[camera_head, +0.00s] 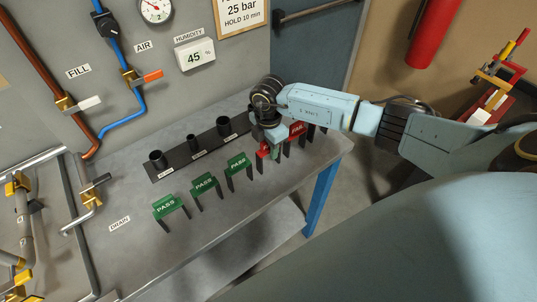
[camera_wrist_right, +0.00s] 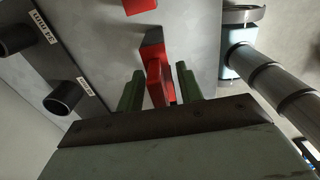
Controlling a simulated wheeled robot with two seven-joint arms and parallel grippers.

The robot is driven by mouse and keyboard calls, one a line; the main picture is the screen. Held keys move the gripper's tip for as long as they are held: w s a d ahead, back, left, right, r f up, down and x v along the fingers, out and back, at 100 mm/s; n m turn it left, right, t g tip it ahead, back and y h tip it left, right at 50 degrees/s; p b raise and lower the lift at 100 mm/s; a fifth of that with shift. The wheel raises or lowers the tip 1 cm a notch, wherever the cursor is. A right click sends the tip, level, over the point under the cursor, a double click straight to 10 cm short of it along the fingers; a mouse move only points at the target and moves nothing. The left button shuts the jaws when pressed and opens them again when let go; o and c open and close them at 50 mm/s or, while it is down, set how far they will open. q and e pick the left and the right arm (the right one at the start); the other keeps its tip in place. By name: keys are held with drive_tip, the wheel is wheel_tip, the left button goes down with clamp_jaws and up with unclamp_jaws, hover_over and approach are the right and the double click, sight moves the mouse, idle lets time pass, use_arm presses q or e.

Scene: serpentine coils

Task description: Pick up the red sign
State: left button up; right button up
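A red sign (camera_wrist_right: 157,70) stands between the two green-tipped fingers of my right gripper (camera_wrist_right: 159,82) in the right wrist view, with narrow gaps beside it. The fingers look open, around the sign and not clamped on it. In the head view my right gripper (camera_head: 270,146) points down at the table's right part and partly hides a red sign (camera_head: 262,152). Another red sign (camera_head: 297,129) stands just to the right, behind the wrist. A red piece (camera_wrist_right: 138,5) also shows at the top of the wrist view. My left gripper is not in view.
Green PASS signs (camera_head: 170,206), (camera_head: 205,183) and (camera_head: 238,163) stand in a row to the left on the grey table (camera_head: 205,245). A dark strip with black cups (camera_head: 192,142) lies behind them. Pipes and valves (camera_head: 75,103) line the wall. The table's front is clear.

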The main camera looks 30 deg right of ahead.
drive_tip(key=shift+c, duration=0.5)
clamp_jaws()
